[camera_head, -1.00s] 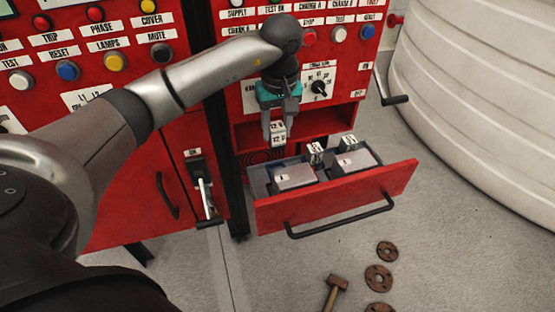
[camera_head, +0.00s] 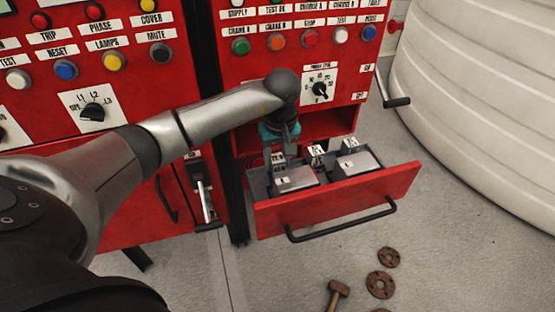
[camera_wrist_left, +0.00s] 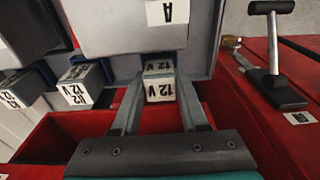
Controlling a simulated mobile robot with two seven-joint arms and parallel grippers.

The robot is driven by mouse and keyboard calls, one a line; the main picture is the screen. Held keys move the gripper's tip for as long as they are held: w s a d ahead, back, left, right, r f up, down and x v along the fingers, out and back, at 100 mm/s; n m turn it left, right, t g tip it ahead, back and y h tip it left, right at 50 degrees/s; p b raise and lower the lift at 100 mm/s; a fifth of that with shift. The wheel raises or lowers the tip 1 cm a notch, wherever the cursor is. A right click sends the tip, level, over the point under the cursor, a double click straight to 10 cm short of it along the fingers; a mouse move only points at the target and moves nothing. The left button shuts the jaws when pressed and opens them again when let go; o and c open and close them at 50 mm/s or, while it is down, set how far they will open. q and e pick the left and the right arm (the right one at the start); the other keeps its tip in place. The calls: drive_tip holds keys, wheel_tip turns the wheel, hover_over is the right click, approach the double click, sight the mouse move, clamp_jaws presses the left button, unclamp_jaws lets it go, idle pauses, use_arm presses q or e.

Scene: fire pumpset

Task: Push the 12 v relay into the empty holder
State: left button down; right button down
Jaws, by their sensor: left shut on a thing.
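My left gripper (camera_head: 279,152) reaches down from above into the open red drawer (camera_head: 340,205). It is shut on the 12 V relay (camera_head: 278,158), a small block with a white label. In the left wrist view the relay (camera_wrist_left: 159,88) sits between the two fingertips (camera_wrist_left: 158,100). Right beyond it is a dark slot with another 12 V marking (camera_wrist_left: 158,62), beside a grey box; I cannot tell how far the relay is inside it. Two other labelled relays (camera_head: 315,153) (camera_head: 348,144) stand in the drawer to the right. My right gripper is not in view.
Two grey boxes (camera_head: 295,179) (camera_head: 357,164) fill much of the drawer. The red panel with knobs and buttons rises behind. A lever (camera_head: 204,200) is left of the drawer and a crank handle (camera_head: 396,102) right. A hammer (camera_head: 337,294) and rusty discs (camera_head: 380,284) lie on the floor.

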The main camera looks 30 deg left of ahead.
sight(280, 163)
use_arm(q)
drive_tip(key=shift+c, duration=2.2)
unclamp_jaws()
drive_tip(key=shift+r, duration=0.35)
wheel_tip(280, 163, up, 11)
drive_tip(key=s+d+p, duration=0.1)
drive_tip(key=p, duration=0.1)
drive_tip(key=shift+r, duration=0.2)
drive_tip(key=shift+d+f, duration=0.1)
